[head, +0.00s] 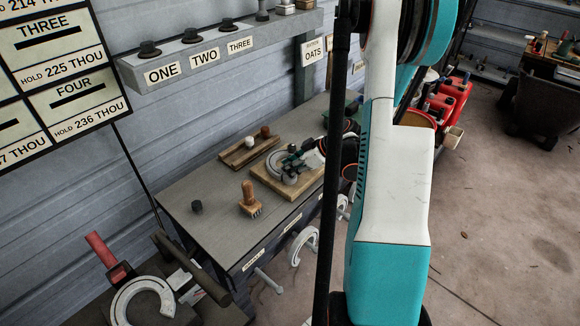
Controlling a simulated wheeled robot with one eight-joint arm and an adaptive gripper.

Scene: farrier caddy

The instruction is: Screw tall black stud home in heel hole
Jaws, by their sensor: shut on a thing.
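A grey horseshoe (273,168) lies on a pale wooden board (263,178) on the dark workbench (215,245). My gripper (289,168) reaches in from the right, low over the shoe, with its fingertips at or just above it. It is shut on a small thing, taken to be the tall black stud. The stud and the heel hole are too small and too covered by the gripper to make out. Whether the stud stands upright or is seated in the hole cannot be told from here.
A wooden brush (250,199) and a small black cylinder (196,206) stand on the bench's near left part. A wooden tray (249,152) with a white and a brown knob lies behind the board. A shelf (215,52) with black items runs along the wall.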

